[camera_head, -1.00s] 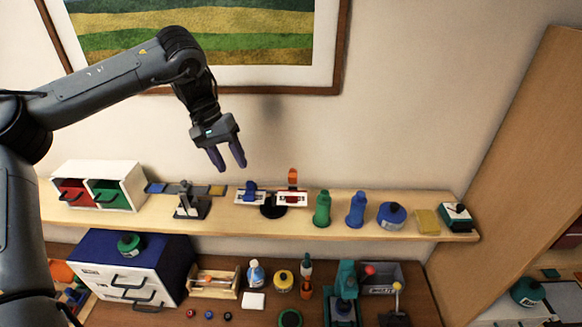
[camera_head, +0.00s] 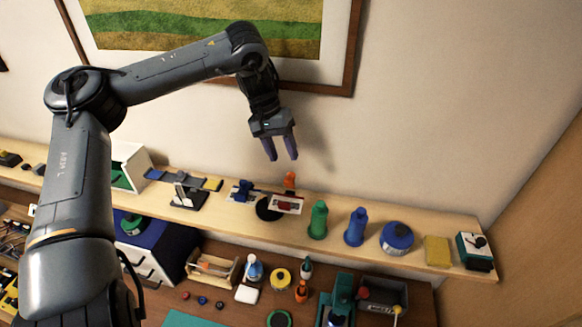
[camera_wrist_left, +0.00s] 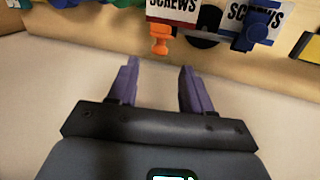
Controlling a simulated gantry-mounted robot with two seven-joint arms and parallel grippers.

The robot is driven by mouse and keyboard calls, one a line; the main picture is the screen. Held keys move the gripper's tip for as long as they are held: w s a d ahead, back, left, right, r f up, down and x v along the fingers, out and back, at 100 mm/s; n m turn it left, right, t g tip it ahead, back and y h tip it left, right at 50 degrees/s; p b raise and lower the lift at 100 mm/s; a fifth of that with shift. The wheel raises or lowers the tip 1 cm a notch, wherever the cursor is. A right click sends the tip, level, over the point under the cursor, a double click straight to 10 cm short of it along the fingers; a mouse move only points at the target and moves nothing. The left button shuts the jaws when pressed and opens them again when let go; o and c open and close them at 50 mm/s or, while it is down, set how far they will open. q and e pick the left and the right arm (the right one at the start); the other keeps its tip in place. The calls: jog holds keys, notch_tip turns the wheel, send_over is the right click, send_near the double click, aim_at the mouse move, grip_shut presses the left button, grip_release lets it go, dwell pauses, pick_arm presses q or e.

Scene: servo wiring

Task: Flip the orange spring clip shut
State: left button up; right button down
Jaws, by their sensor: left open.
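The orange spring clip (camera_head: 289,181) stands up behind the right-hand white card (camera_head: 288,204) of a small balance-like stand on the shelf. In the left wrist view the orange clip (camera_wrist_left: 160,38) juts out from the edge of a card marked SCREWS (camera_wrist_left: 173,8). My left gripper (camera_head: 281,158) hangs just above the clip with its purple fingers apart and empty. In the wrist view the gripper's fingertips (camera_wrist_left: 160,66) point toward the clip, with a gap between. A blue clip (camera_wrist_left: 258,28) lies over the other card. My right gripper is not in view.
A green bottle (camera_head: 318,220), a blue bottle (camera_head: 356,227) and a blue round container (camera_head: 397,238) stand right of the stand on the shelf (camera_head: 455,226). A dark stand (camera_head: 187,195) is to its left. The wall is close behind my gripper.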

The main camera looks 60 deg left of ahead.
aim_at(289, 173)
pick_arm(q)
jog(key=shift+p+x, duration=0.85)
jog(key=shift+x, duration=2.35)
grip_shut()
